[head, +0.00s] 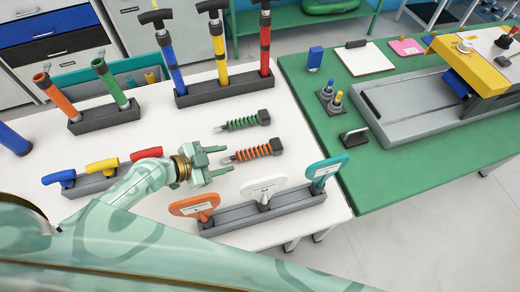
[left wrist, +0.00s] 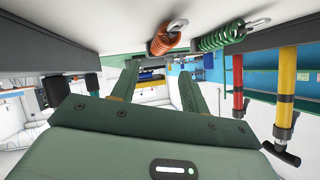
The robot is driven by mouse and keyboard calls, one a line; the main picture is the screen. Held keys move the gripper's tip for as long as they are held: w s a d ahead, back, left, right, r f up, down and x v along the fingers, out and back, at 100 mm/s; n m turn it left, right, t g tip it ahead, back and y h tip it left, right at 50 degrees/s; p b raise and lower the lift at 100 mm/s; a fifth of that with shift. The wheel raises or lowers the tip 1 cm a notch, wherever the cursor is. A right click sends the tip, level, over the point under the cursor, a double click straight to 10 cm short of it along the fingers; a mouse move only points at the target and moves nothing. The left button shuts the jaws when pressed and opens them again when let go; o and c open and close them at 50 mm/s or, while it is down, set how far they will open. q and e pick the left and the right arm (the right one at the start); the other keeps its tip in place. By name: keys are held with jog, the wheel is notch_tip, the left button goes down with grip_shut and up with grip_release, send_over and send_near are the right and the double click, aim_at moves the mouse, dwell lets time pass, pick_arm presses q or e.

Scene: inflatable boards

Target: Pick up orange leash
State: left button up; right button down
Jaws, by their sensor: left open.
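The orange leash (head: 256,152) is a coiled cord with a metal clip at its left end and a dark block at its right end. It lies on the white table (head: 310,140). The left wrist view shows its coil (left wrist: 168,40) above the fingers in the picture, not between them. My left gripper (head: 218,161) is open and empty, its fingers pointing at the clip end of the leash. Its two fingers also show in the left wrist view (left wrist: 158,80). My right gripper is not in view.
A green leash (head: 244,122) lies just behind the orange one. A rack of paddle-shaped fins (head: 262,213) stands in front, pumps (head: 222,95) behind, and colored handles (head: 100,166) at left. A green table (head: 400,185) adjoins at right.

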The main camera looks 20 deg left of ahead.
aim_at(247, 154)
pick_arm(q)
jog(key=x, duration=0.9)
jog(key=shift+w+d+f, duration=0.1)
jog(key=shift+w+f, duration=0.2)
jog(key=shift+w, duration=0.05)
jog(key=c, duration=0.8)
